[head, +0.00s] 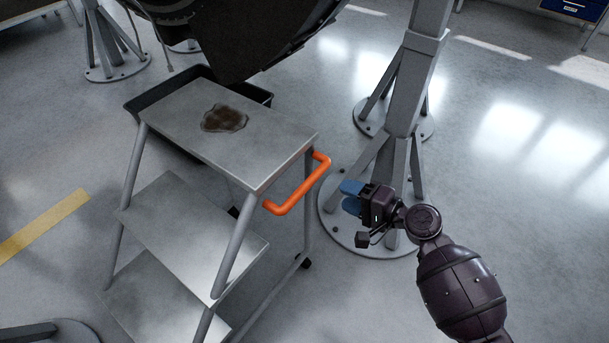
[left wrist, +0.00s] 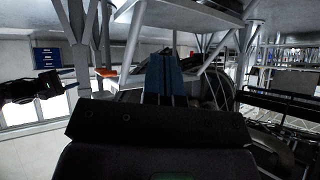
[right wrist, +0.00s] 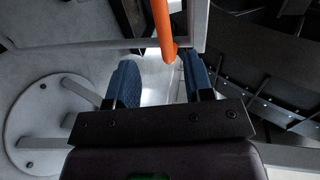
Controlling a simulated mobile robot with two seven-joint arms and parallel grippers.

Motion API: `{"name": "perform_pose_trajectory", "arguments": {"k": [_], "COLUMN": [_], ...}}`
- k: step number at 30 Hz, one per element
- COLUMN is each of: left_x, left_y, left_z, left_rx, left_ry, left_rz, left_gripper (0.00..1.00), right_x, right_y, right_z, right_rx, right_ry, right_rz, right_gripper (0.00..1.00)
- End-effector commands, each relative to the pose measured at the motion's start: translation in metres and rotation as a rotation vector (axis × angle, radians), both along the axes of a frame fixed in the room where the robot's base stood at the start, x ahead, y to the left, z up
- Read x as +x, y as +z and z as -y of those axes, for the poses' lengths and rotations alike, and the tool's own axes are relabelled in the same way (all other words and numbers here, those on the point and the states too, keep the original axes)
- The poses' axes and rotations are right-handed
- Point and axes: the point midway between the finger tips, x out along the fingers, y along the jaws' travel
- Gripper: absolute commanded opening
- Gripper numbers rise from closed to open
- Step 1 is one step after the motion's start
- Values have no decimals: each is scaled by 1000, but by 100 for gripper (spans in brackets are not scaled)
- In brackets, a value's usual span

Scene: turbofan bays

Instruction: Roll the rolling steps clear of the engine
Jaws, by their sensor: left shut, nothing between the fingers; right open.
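The rolling steps (head: 170,213) stand at centre left in the head view, with grey metal treads and tubular legs. Their orange handle (head: 300,190) sticks out from the top step's right end. A dark brown stain lies on the top step. My right gripper (head: 351,197) is open and empty, just right of the handle and apart from it. In the right wrist view the handle (right wrist: 163,30) shows ahead of the blue fingers (right wrist: 160,80). The dark engine (head: 240,35) hangs just beyond the steps. My left gripper (left wrist: 165,75) is shut and empty, outside the head view.
A black tray (head: 262,97) lies on the floor behind and under the steps. A grey stand (head: 405,90) with round floor plates rises right of the handle, close behind my right gripper. A yellow floor stripe (head: 45,225) runs at left. Open floor lies at far right.

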Motion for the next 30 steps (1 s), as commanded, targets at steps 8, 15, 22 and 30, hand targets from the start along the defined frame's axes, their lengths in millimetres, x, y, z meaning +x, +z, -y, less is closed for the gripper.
{"name": "perform_pose_trajectory", "arguments": {"k": [8,15,22,30], "left_x": [-3,-6,0,6], "left_y": [-3,-9,-4,-3], "left_z": [2,3,5,7], "left_rx": [3,13,18,20], "left_ry": [-7,-18,-28,-36], "left_rz": [-8,-13,7,19], "left_gripper": [0,0,0,0], "right_x": [16,40,57,64], "right_y": [-4,-15,-20,-20], "right_z": [-22,-55,-78,-87], "right_rx": [13,11,9,9], "right_ry": [6,4,3,4], "right_rz": [-4,-5,-3,-2], "right_gripper": [47,47,47,47]}}
